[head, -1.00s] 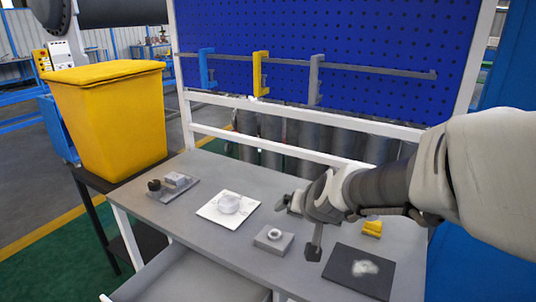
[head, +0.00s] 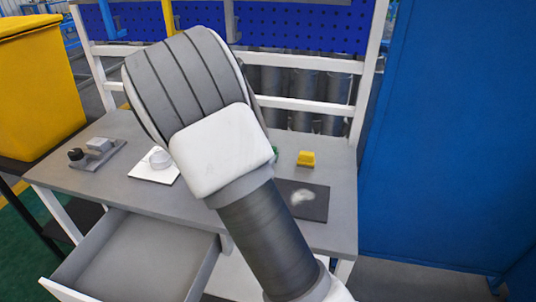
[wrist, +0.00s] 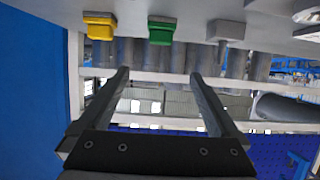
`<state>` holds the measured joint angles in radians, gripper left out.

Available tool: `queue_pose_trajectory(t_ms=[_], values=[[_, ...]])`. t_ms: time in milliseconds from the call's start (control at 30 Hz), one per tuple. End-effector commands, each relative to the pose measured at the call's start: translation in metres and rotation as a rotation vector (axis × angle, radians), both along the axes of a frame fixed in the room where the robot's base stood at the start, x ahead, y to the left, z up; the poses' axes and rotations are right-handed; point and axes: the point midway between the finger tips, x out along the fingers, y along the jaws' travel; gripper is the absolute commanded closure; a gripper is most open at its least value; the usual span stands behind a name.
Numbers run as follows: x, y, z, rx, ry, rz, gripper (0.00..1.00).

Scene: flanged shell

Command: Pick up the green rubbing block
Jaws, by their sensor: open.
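The green rubbing block (wrist: 161,31) sits on the grey bench top, near an edge, in the wrist view, which shows the scene upside down. In the head view only a sliver of the green block (head: 275,151) shows beside my arm, which hides the rest. My gripper (wrist: 160,76) is open with nothing between its fingers. In the wrist picture the green block lies beyond the fingertips, roughly in line with the gap, and apart from them. The head view does not show the fingers.
A yellow block (head: 306,158) stands beside the green one, near a dark mat (head: 316,211) with a pale patch. A white plate (head: 142,174) and a grey fixture (head: 98,146) are at left. A drawer (head: 140,262) stands open in front. A blue panel (head: 450,140) borders the right.

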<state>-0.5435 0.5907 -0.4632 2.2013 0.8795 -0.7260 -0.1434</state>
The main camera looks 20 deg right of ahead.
Motion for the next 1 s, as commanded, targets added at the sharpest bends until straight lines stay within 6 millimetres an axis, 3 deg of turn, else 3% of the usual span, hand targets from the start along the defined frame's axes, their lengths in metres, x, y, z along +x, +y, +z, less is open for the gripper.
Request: queue_pose_trajectory(t_ms=[500, 733, 1000], values=[[0.078, -0.054, -0.041, 0.0, 0.002, -0.002, 0.03], [0.089, -0.061, -0.047, 0.001, 0.002, -0.001, 0.03], [0.113, -0.077, -0.068, 0.001, 0.002, 0.0, 0.03]])
